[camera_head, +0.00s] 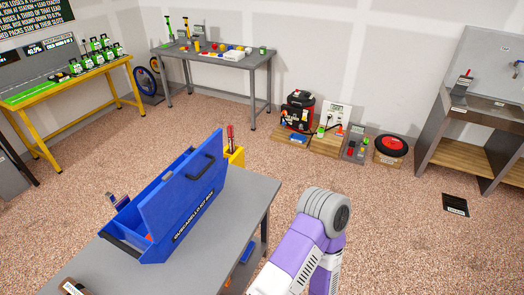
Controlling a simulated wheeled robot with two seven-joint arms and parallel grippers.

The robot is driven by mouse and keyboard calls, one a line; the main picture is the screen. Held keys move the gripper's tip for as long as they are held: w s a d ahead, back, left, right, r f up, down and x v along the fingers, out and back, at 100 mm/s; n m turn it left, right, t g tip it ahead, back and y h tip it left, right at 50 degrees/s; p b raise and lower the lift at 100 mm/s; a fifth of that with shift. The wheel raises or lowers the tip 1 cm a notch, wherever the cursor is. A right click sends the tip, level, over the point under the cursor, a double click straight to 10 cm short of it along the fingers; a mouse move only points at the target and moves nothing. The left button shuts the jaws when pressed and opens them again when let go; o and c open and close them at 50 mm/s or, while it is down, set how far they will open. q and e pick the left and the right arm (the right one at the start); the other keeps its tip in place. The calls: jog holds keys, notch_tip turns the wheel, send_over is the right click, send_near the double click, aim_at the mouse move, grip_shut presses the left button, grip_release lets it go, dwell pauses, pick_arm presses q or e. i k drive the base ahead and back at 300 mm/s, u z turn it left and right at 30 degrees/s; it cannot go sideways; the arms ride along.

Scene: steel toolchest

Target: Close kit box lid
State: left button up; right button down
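The blue kit box (123,243) stands on the grey table in the lower left of the head view. Its blue lid (180,190) is open, standing steeply up along the box's right side, with a dark handle (201,166) on its face. A dark label strip with white lettering runs along the lower part of that side. The raised lid hides much of the box's inside. Neither of my grippers is in view. Only a purple and white link of my arm with a grey joint shows at the bottom, right of the table and apart from the box.
The grey table (236,213) has bare top in front and to the right of the box. A yellow holder (235,156) with red-handled tools stands just behind the lid. A small item (72,287) lies at the bottom left.

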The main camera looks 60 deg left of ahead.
aim_at(162, 209)
jog(key=i, duration=0.85)
jog(key=u, duration=2.55)
